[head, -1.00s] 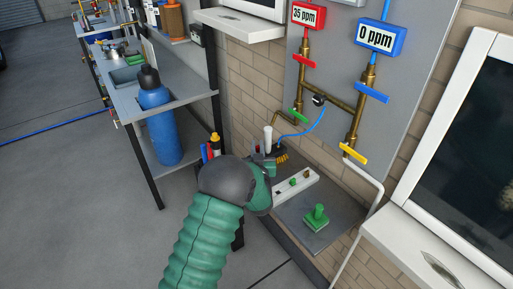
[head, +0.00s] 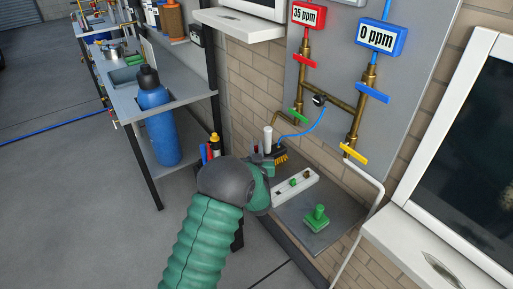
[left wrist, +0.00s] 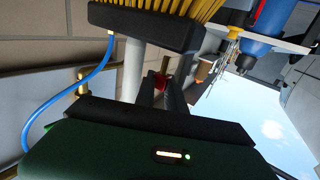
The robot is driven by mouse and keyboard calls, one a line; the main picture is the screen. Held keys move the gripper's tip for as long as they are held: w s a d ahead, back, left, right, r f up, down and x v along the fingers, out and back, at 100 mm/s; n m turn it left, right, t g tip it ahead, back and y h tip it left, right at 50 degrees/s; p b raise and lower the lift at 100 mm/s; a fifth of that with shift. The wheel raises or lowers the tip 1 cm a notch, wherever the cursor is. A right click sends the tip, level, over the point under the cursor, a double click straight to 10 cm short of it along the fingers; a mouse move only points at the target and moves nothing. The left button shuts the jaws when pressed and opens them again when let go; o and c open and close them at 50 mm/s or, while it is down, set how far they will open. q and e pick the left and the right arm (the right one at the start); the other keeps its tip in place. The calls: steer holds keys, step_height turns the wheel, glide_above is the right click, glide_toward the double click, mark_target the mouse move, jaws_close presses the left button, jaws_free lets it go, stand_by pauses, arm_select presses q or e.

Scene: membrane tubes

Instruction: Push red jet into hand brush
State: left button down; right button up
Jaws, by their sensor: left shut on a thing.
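The hand brush (head: 280,155), a dark block with yellow bristles, is by the wall at the shelf's back end. In the left wrist view the brush (left wrist: 145,27) is large, with a white handle (left wrist: 133,72) and a blue hose at its edge. My left gripper (left wrist: 162,92) is shut on a small red piece, likely the red jet (left wrist: 160,82), mostly hidden between the dark fingers. The red piece is close to the brush; I cannot tell whether they touch. In the head view my left gripper (head: 260,170) is just in front of the brush and hides its fingertips.
A white holder (head: 280,198) with small green and brown pieces and a green fitting (head: 317,217) are on the grey shelf (head: 338,217). Pipes with coloured valves (head: 353,153) are on the wall. A window sill (head: 425,250) is at right.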

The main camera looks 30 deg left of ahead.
steer(key=shift+f, duration=0.15)
steer(key=shift+f+b, duration=0.3)
steer(key=shift+b, duration=0.15)
steer(key=shift+f+b, duration=0.65)
steer(key=shift+f, duration=0.05)
stand_by(4.0)
steer(key=shift+s+f+b, duration=0.2)
steer(key=shift+f+b, duration=0.2)
steer(key=shift+b, duration=0.1)
stand_by(1.5)
steer(key=shift+r, duration=0.2)
